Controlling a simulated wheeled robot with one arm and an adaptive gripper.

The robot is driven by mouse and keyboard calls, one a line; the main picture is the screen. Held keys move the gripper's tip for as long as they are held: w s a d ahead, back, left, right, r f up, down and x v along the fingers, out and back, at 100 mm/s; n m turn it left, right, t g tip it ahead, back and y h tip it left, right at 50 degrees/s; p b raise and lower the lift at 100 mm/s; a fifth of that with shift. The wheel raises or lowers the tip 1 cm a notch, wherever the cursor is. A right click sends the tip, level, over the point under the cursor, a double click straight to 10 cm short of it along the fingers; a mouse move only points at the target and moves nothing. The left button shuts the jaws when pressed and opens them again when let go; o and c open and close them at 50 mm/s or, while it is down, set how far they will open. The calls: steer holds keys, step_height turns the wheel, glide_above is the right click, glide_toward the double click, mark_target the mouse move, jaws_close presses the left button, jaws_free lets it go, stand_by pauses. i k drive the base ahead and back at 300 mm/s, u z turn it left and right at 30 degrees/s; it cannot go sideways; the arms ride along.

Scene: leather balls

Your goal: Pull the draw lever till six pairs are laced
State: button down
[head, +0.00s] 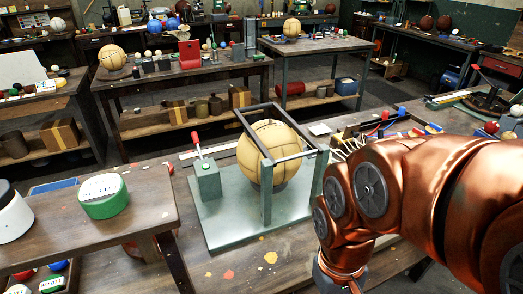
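The draw lever (198,146) has a red knob and stands, tilted a little left, on a grey-green block (207,183) at the left of a metal base plate (226,229). To its right a tan leather ball (266,154) sits inside a dark metal frame (266,205). Pale lace-like strands (349,147) spread out to the right of the frame, partly behind my arm. The lacing on the ball is too small to count. My copper arm comes in from the right and bends down; its gripper is not visible. Nothing of mine touches the lever.
A raised wooden shelf (140,200) at the left carries a green-and-white tin (103,196) and a white jar (12,213). Coloured tools lie at the right behind my arm. Other benches with balls stand behind. The bench in front of the plate is mostly clear.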

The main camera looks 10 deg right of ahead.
mark_target(195, 139)
steer(key=u, duration=1.85)
steer(key=k, duration=0.5)
steer(key=z, duration=0.25)
